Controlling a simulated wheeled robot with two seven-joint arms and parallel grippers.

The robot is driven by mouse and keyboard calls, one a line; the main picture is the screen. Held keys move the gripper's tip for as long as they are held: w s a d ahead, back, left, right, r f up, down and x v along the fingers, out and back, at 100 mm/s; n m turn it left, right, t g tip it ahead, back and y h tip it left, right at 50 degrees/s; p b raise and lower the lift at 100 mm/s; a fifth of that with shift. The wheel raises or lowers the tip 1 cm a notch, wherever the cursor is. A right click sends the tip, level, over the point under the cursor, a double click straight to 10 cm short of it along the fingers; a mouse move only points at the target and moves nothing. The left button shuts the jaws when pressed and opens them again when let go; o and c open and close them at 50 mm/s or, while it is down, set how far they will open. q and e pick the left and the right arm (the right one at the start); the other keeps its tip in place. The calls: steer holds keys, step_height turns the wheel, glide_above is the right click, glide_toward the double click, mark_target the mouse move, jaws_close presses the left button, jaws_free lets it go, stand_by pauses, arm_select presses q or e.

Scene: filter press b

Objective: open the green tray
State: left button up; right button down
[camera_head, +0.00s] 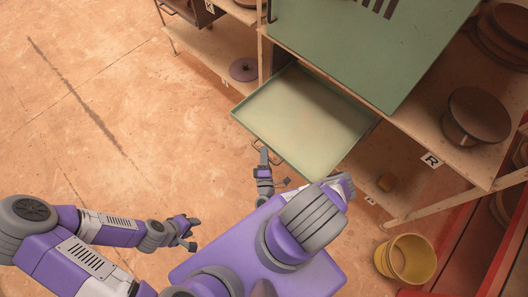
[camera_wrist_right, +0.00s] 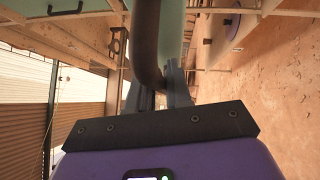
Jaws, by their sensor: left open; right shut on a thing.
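The green tray (camera_head: 305,120) sticks out from under a green panel in the head view, and its visible inside is empty. Its back end is hidden under the panel. My right gripper (camera_head: 264,154) is at the tray's front edge. In the right wrist view, my right gripper (camera_wrist_right: 160,85) is shut on a dark curved handle (camera_wrist_right: 147,40), with green surface just behind it. My left gripper (camera_head: 192,232) is open and empty, low on the left over the floor, well apart from the tray.
The slotted green panel (camera_head: 365,40) covers the tray's back. A shelf on the right holds a dark round pot (camera_head: 477,116). A yellow bucket (camera_head: 406,258) stands at lower right, near a red frame (camera_head: 470,245). The floor at left (camera_head: 90,110) is clear.

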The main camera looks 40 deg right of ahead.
steer(key=c, duration=1.4)
jaws_free()
steer(key=b+v, duration=0.1)
steer(key=v, duration=0.6)
steer(key=shift+s+a, duration=0.15)
steer(key=shift+s, duration=0.05)
